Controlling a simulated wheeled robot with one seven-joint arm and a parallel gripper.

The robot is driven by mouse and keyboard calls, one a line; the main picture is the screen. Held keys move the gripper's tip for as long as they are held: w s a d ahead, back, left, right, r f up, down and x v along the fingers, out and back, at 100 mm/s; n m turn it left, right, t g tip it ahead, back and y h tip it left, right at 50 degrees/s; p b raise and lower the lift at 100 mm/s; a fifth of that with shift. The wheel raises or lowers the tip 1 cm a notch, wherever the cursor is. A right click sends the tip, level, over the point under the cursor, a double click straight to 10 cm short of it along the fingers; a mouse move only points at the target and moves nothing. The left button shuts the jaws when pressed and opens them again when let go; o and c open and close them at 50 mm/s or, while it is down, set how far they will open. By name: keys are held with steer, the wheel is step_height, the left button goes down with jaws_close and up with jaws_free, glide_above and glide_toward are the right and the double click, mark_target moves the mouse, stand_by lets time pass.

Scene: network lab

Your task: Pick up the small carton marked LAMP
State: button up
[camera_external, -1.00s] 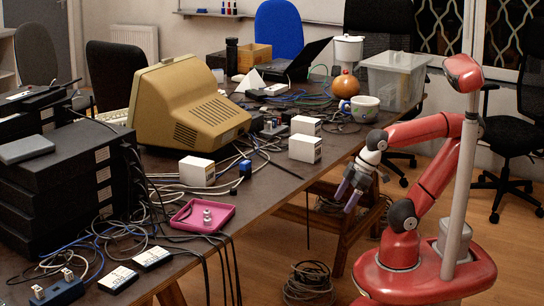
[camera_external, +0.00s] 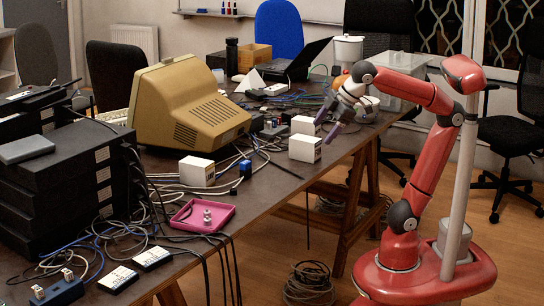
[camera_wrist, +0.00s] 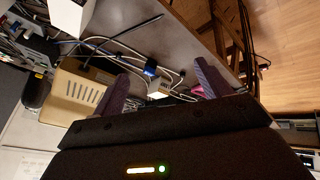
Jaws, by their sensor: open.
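Three small white cartons stand on the table in the outside view: a front-left one (camera_external: 197,171), a right one (camera_external: 305,149) and one behind it (camera_external: 304,125). Their print is too small to read, so I cannot tell which is marked LAMP. My gripper (camera_external: 328,126) is open and empty, tilted down above the table's right edge, just right of and above the two right cartons. In the wrist view my open fingers (camera_wrist: 160,72) point towards a white carton (camera_wrist: 158,90), further off. Another carton (camera_wrist: 70,14) is cut off at the top left.
A beige monitor (camera_external: 190,105) stands left of the cartons. Cables and a blue connector (camera_external: 245,169) lie around the front-left carton. A pink tray (camera_external: 190,224) is at the front. A cup and an orange ball are partly hidden behind my gripper.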

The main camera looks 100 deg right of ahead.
steer(key=w+d+n+t+h, duration=0.1)
steer(key=w+d+n+h, duration=0.6)
steer(key=w, duration=0.6)
steer(key=n+t+h+b, duration=0.2)
steer(key=n+t, duration=0.5)
steer(key=n, duration=1.2)
glide_above(196, 161)
steer(key=v, duration=0.3)
step_height(196, 161, down, 7)
steer(key=shift+a+f, duration=0.1)
steer(key=shift+f, duration=0.1)
step_height(196, 161, down, 5)
steer(key=shift+f+b, duration=0.1)
steer(key=shift+b, duration=0.5)
steer(key=shift+r+p+x, duration=0.1)
steer(key=shift+p+x, duration=0.1)
steer(key=shift+x, duration=0.55)
steer(key=shift+r+p+x, duration=0.15)
steer(key=shift+x, duration=0.65)
steer(key=shift+s, duration=0.1)
steer(key=shift+c, duration=0.3)
